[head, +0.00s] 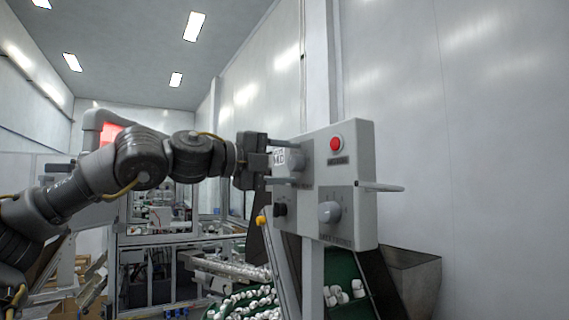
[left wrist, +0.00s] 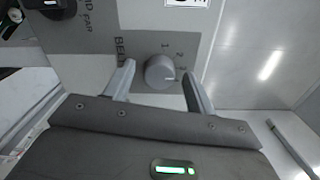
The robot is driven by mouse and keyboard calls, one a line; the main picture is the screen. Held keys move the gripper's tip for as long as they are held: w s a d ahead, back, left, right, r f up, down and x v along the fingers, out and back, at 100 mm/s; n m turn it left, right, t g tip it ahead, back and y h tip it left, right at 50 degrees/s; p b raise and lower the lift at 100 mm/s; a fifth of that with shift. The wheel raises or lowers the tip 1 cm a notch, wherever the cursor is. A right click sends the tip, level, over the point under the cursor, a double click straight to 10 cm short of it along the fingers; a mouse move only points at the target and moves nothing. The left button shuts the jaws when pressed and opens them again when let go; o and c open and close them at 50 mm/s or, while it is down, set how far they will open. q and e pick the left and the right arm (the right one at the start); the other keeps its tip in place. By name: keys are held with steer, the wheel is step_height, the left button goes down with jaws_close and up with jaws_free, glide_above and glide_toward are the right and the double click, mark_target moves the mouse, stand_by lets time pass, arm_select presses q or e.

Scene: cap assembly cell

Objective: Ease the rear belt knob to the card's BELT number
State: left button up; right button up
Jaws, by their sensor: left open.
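In the left wrist view the grey round belt knob (left wrist: 160,72) sits on the panel beside the printed word BELT. Small numbers, 1 and 2 among them, curve around its upper right. A pale pointer mark on the knob points right. My left gripper (left wrist: 158,76) is open, with one finger on each side of the knob; I cannot tell if they touch it. In the head view the left gripper (head: 284,162) is at the left side of the grey control box (head: 352,160). The card (left wrist: 187,2) is cut off at the top edge, its number unreadable.
The box's front carries a red button (head: 336,143) and a grey knob (head: 330,212). A thin grey rod (head: 380,187) sticks out to the right. A green bin of white caps (head: 245,302) stands below.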

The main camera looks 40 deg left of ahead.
arm_select(q)
steer(key=shift+s, duration=0.3)
steer(key=b+v, duration=0.4)
steer(key=v, duration=0.6)
steer(key=shift+a, duration=0.15)
steer(key=shift+s, duration=0.15)
